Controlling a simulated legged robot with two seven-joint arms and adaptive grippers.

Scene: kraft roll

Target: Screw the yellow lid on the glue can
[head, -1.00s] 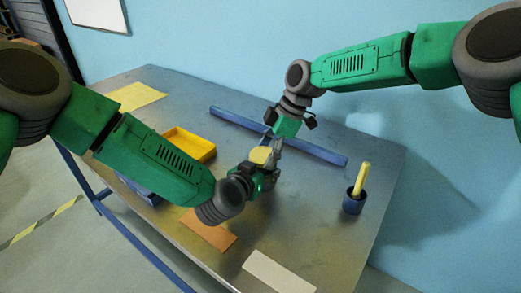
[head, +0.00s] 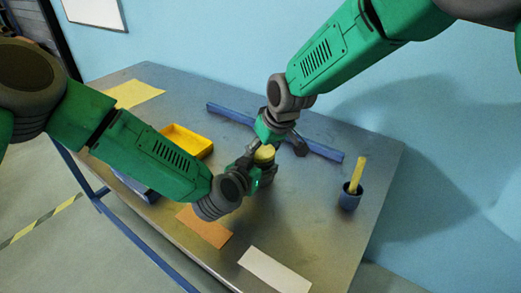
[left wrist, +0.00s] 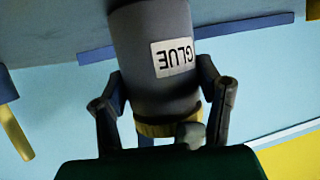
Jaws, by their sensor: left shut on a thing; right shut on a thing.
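The glue can (left wrist: 150,60) is dark grey with a white GLUE label and shows upside down in the left wrist view. The yellow lid (left wrist: 160,129) sits against the can's end; the thread cannot be seen. In the head view the lid (head: 264,153) shows as a yellow disc between my grippers, and the can is mostly hidden. My left gripper (head: 255,174) is shut on the can, low over the table. My right gripper (head: 274,146) comes from above and behind and is shut on the lid; its fingertips are partly hidden.
A blue bar (head: 322,150) lies behind the grippers. A blue cup (head: 349,200) with a yellow stick (head: 357,174) stands at right. A yellow tray (head: 188,140) is at left. Brown (head: 205,226) and white (head: 274,271) sheets lie in front, a yellow sheet (head: 133,93) at back left.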

